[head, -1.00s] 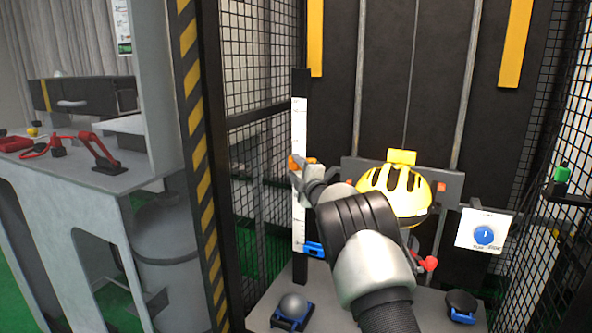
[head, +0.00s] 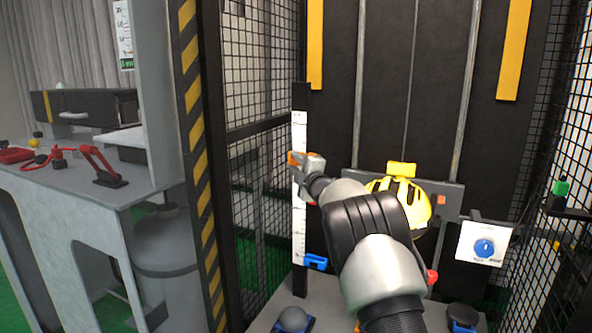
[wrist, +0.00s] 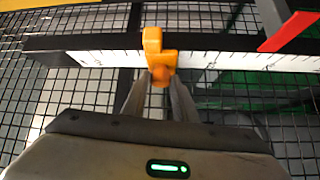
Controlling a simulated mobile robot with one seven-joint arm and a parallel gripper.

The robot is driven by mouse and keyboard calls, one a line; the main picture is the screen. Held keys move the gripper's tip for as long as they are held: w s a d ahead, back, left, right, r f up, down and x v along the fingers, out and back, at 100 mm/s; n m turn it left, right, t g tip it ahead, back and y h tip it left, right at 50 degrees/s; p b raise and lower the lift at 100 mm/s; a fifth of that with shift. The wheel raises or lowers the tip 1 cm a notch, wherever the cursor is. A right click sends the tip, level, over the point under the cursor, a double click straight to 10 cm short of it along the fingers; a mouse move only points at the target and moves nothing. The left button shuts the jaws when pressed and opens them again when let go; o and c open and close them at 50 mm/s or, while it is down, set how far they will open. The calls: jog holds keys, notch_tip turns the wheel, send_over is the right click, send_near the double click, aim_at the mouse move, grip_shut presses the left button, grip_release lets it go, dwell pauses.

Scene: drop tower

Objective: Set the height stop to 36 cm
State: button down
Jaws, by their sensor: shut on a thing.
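The height stop is an orange slider (wrist: 159,60) on a white upright scale (head: 299,228) with a black backing. In the wrist view the scale (wrist: 100,57) runs sideways across the picture, its numbers too small to read. My gripper (wrist: 160,88) is shut on the orange slider's knob. In the head view my gripper (head: 305,164) is at the slider (head: 293,158), in the scale's upper-middle part, and hides some of it. A blue clamp (head: 315,262) sits near the scale's lower end. A red pointer (wrist: 289,32) shows in the wrist view.
A yellow helmet (head: 400,195) hangs on a dark carriage right of the scale. A white panel with a blue dial (head: 484,248) is at the right. Mesh walls (head: 262,60) enclose the tower. A grey bench (head: 60,190) stands at left.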

jog(key=c, duration=1.4)
grip_release()
jog(key=shift+c, duration=0.2)
jog(key=v, duration=1.7)
jog(key=shift+s, duration=0.25)
jog(key=shift+d, duration=0.1)
